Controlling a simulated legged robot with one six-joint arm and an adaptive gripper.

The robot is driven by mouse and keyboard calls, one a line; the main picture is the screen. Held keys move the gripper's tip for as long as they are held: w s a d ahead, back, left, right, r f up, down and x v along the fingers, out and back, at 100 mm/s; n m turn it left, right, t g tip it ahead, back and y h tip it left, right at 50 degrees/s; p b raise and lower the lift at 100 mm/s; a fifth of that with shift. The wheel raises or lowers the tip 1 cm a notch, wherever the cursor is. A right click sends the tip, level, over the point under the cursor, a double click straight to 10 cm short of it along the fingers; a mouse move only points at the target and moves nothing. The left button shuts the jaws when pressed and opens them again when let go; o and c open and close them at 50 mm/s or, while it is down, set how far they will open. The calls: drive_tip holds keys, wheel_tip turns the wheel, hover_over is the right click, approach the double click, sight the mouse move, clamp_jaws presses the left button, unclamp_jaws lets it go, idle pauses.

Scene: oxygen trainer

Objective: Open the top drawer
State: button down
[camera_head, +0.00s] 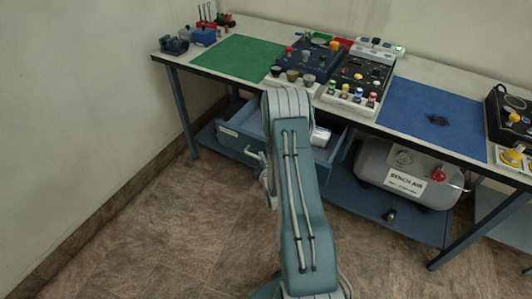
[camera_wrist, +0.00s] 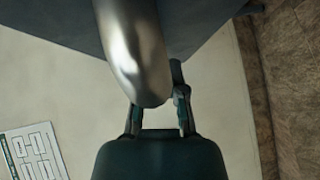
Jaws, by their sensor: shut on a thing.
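The top drawer (camera_head: 236,142) is blue-grey with a small white label. It sits under the bench in the head view and stands partly pulled out, with its inside showing behind my arm. Its shiny metal handle (camera_wrist: 138,55) fills the upper middle of the wrist view. My gripper (camera_wrist: 158,112) is closed around the handle; the handle hides part of the fingers.
The bench carries a green mat (camera_head: 240,57), a blue mat (camera_head: 430,112) and control boxes (camera_head: 356,78). A grey air tank (camera_head: 385,170) stands on the lower shelf to the right. The tiled floor at left is clear. A printed sheet (camera_wrist: 35,152) shows in the wrist view.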

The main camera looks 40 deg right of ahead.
drive_tip(key=s+a, duration=0.2)
drive_tip(key=a, duration=0.4)
drive_tip(key=shift+s+f, duration=0.25)
drive_tip(key=shift+s, duration=0.1)
drive_tip(key=shift+a, duration=0.2)
drive_tip(key=c, duration=0.7)
unclamp_jaws()
drive_tip(key=shift+d, duration=0.15)
drive_tip(key=shift+w+r, duration=0.1)
drive_tip(key=v, duration=1.2)
drive_tip(key=shift+d, duration=0.1)
